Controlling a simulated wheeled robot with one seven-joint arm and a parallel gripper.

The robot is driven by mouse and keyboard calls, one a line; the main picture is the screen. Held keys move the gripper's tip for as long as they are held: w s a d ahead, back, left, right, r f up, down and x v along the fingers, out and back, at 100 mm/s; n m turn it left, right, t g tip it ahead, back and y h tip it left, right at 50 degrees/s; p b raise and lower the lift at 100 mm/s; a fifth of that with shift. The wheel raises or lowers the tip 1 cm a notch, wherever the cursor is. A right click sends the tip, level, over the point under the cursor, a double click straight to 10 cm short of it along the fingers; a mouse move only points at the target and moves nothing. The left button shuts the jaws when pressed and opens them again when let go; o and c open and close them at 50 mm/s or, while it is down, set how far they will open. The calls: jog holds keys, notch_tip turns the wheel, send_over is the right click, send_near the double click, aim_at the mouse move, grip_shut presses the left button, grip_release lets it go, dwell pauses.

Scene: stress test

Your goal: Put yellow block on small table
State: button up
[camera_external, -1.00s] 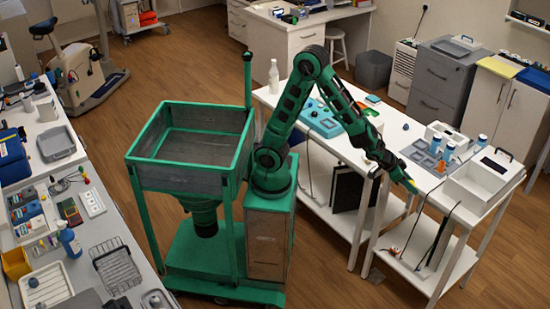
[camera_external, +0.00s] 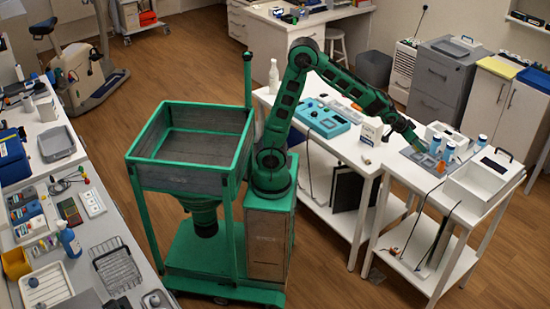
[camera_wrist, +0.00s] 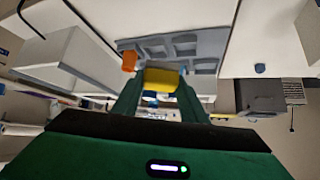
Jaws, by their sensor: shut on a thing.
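The yellow block (camera_wrist: 160,78) shows between my fingertips in the wrist view. My gripper (camera_wrist: 160,88) is shut on it. In the external view my gripper (camera_external: 423,148) is at the grey compartment tray on the white small table (camera_external: 412,183) at right; the block is too small to make out there. In the wrist view the grey tray (camera_wrist: 205,42) lies beyond the block. I cannot tell whether the block touches the tray or is above it.
The longer white table (camera_external: 345,145) adjoins at left, with a blue tray (camera_external: 325,121).

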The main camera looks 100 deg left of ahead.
jog(key=w+d+f, duration=0.1)
jog(key=d, duration=0.1)
jog(key=w+d+f, duration=0.1)
jog(key=d+f, duration=0.1)
jog(key=w+d+f, duration=0.2)
jog(key=d, duration=0.1)
jog(key=shift+d, duration=0.1)
jog(key=shift+f, duration=1.95)
jog(key=shift+f, duration=0.1)
jog(key=o, duration=1.1)
jog(key=v, duration=1.2)
jog(key=s+d+m+g+h, duration=0.1)
jog(key=s+d+m+g, duration=0.1)
jog(key=s, duration=1.2)
jog(key=s+d+f+m+g+h, duration=0.1)
jog(key=s+d+m+g, duration=0.2)
jog(key=s, duration=1)
jog(key=s+d+f+m+g+h, duration=0.1)
jog(key=s+d+m+g, duration=0.2)
jog(key=s, duration=1.1)
jog(key=d+m, duration=0.2)
jog(key=m, duration=0.1)
jog(key=shift+s+d+f, duration=0.15)
jog(key=shift+s+f, duration=0.1)
jog(key=shift+s, duration=0.1)
